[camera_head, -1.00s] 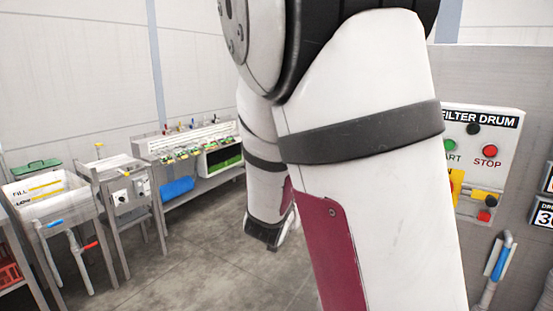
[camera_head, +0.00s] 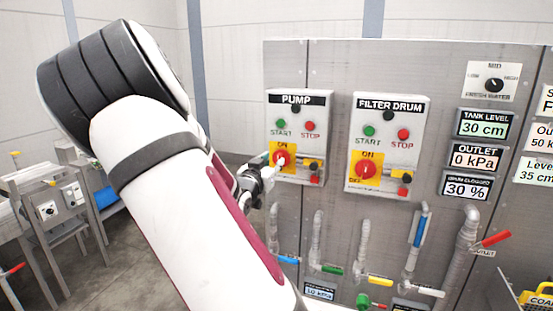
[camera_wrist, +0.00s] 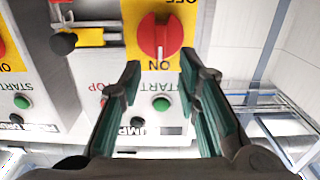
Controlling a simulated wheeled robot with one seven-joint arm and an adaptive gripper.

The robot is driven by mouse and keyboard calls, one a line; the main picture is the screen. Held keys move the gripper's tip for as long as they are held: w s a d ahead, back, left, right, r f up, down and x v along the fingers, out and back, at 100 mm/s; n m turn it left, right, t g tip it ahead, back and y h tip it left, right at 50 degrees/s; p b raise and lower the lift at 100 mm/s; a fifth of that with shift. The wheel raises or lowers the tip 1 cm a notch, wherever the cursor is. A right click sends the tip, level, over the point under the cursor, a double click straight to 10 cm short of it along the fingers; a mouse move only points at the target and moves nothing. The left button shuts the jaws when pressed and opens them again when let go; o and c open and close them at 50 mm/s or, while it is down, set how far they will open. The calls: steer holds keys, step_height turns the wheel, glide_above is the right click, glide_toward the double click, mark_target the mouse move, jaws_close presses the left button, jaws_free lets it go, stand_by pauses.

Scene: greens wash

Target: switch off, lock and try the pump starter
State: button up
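The pump starter (camera_head: 297,97) is a pale box on the grey panel, with a green START button (camera_head: 281,125), a red STOP button (camera_head: 309,126) and a red rotary handle (camera_head: 281,159) on a yellow plate. The handle also shows in the wrist view (camera_wrist: 160,36), where the picture is inverted and its white mark points to ON. Beside it is a yellow bar (camera_wrist: 96,37) with a black knob (camera_wrist: 63,43); a small red part (camera_head: 313,179) sits below. My gripper (camera_wrist: 158,68) is open and empty, its fingertips apart just in front of the handle's ON end; contact is unclear.
A similar filter drum starter (camera_head: 388,103) stands right of the pump starter, its red handle (camera_head: 366,168) close by. Pipes with coloured valve levers, such as the blue one (camera_head: 420,230), project below. Level and pressure displays (camera_head: 483,124) are farther right.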

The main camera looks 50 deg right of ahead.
mark_target(278, 156)
steer(key=shift+x, duration=2.1)
jaws_close()
